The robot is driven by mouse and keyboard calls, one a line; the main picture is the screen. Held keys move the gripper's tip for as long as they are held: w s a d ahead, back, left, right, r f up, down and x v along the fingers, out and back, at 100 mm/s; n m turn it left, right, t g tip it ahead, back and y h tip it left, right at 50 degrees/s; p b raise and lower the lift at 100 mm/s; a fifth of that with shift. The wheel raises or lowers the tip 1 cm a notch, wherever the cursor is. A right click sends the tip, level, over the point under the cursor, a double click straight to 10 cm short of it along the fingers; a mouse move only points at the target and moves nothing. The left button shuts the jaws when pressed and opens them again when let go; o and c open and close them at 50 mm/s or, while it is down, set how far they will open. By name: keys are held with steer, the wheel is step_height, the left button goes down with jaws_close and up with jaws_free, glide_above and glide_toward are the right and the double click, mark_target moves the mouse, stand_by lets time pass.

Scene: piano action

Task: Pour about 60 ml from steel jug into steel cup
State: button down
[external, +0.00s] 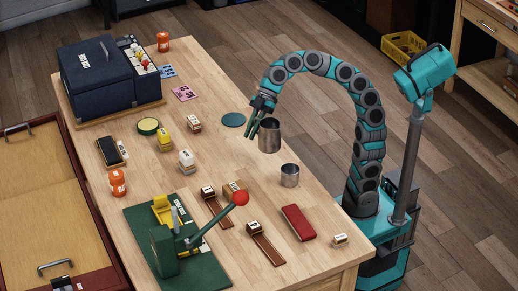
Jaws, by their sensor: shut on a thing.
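The steel jug (269,137) is a grey metal vessel, held by my gripper (254,131) near the right side of the table. My gripper's green fingers are shut on the jug from its left side. The jug looks upright or nearly so and appears to be above the table top. The steel cup (289,176) is a smaller, wider grey vessel standing upright on the table, below and a little right of the jug in the picture. The jug and the cup are apart. The level of liquid in either vessel cannot be made out.
A dark teal disc (233,120) lies just left of my gripper. A red case (298,222) lies in front of the cup. A green press with a red-knobbed lever (241,198) stands front left. Small blocks (187,160) stand left. Bare wood surrounds the cup.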

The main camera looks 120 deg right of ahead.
steer(key=w+a+f+n+g+y+p, duration=0.2)
steer(key=w+a+n+g+y+p, duration=0.1)
steer(key=w+a+n, duration=0.6)
steer(key=shift+w+a+g+y+p, duration=0.5)
steer(key=shift+w+g, duration=0.7)
steer(key=shift+w, duration=1.05)
steer(key=shift+d+r, duration=0.1)
steer(key=shift+d, duration=0.05)
